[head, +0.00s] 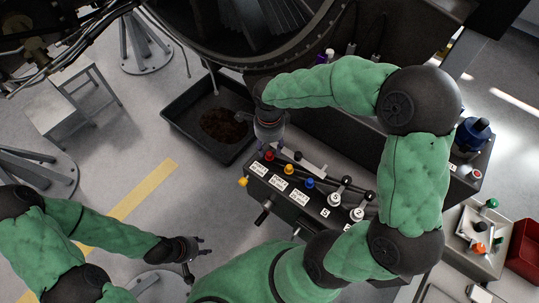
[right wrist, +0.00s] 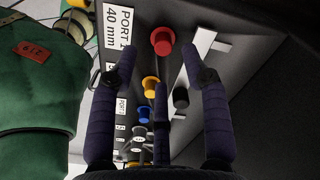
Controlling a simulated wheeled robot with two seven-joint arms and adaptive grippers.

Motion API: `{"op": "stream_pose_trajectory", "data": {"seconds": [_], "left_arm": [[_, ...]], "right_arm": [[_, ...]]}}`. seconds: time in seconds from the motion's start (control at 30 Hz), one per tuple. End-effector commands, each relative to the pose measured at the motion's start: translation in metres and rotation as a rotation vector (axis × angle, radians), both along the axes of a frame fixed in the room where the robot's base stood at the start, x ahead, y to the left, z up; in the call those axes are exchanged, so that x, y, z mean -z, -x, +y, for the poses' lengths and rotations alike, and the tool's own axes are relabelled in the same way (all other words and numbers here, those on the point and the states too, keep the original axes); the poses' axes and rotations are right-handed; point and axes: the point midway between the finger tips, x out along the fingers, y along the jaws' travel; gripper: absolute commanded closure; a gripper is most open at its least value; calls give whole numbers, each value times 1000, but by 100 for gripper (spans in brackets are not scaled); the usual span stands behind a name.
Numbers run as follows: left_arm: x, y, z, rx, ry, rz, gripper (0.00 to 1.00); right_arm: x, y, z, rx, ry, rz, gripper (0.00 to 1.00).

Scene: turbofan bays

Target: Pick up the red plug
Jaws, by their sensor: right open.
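The red plug (head: 269,155) stands on a dark panel box, at the end of a row with a yellow plug (head: 289,168) and a blue plug (head: 309,183). In the right wrist view the red plug (right wrist: 162,41) is beyond and between my fingertips, apart from them. My right gripper (head: 272,147) is open just above the red plug, and its spread fingers show in the right wrist view (right wrist: 161,65). My left gripper (head: 203,246) is empty at the lower left, over the floor, with its fingertips apart.
A black tray (head: 177,113) with dark brown material lies left of the panel. White plugs (head: 334,200) and levers stand along the panel's right part. A large round engine casing (head: 335,22) hangs above. A red bin (head: 525,250) is at far right.

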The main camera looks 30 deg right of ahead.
Motion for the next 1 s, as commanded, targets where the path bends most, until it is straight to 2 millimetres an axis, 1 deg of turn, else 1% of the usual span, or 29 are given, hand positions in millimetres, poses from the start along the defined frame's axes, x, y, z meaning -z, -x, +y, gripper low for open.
{"op": "stream_pose_trajectory", "data": {"seconds": [0.1,0.3,0.4,0.6,0.63,0.7,0.8,1.0], "left_arm": [[3,0,0,0,0,0,60],[5,0,0,0,0,0,60],[6,0,0,0,0,0,60],[5,0,0,0,0,0,60],[5,0,0,0,0,0,60],[5,0,0,0,0,0,60],[5,0,0,0,0,0,60],[5,0,0,0,0,0,60]], "right_arm": [[18,-2,-2,2,-1,5,53],[42,-3,-3,0,0,3,53],[45,-3,-3,0,0,1,53],[45,-4,-3,0,0,0,53],[45,-4,-3,0,0,0,58],[45,-3,-3,0,0,0,76],[45,-3,-3,0,0,0,94],[45,-3,-3,0,0,0,94]]}}
